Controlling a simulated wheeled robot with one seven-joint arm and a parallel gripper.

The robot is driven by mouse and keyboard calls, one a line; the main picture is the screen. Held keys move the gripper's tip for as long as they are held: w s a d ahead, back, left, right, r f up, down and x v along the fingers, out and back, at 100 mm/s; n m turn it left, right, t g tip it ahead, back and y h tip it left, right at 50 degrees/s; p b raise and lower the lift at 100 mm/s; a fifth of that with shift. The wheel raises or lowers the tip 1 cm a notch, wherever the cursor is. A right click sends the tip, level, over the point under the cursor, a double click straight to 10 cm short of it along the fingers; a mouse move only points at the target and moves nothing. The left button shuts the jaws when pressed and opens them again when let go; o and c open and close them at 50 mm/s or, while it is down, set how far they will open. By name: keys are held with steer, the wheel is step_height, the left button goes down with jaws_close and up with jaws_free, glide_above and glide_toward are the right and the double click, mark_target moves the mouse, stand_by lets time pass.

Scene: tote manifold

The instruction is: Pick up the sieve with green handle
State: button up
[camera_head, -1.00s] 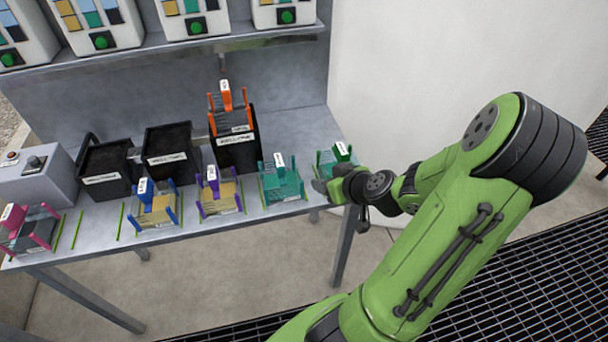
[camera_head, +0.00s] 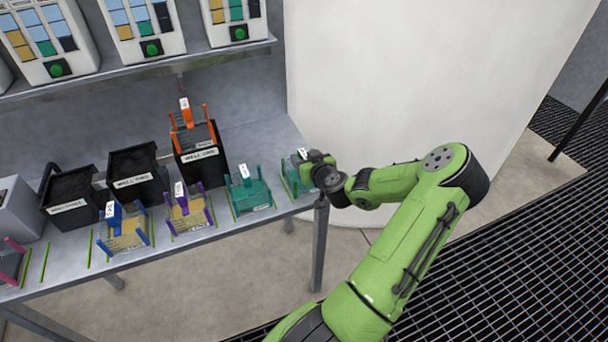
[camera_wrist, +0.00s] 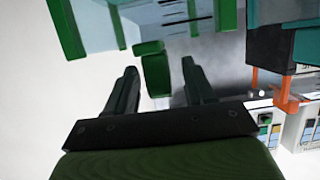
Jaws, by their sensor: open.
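The sieve with green handle (camera_head: 292,178) stands at the right end of the table's front row in the head view, partly hidden by my gripper (camera_head: 312,162). In the wrist view the sieve's green frame (camera_wrist: 228,14) fills the upper part, with its handle (camera_wrist: 156,76) between the two dark fingers of my gripper (camera_wrist: 159,75). The fingers are open, one on each side of the handle, with a gap showing. I cannot tell how far down they reach along it.
A teal-handled sieve (camera_head: 250,196) stands just left of it, then purple (camera_head: 188,212), blue (camera_head: 126,235) and pink (camera_head: 10,265) ones. A white curved wall (camera_head: 400,80) rises behind the table's right end.

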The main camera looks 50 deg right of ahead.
steer(key=x, duration=0.3)
steer(key=shift+f, duration=0.15)
steer(key=shift+c, duration=0.4)
jaws_close()
steer(key=shift+r, duration=0.2)
step_height(320, 180, up, 28)
steer(key=p, duration=0.7)
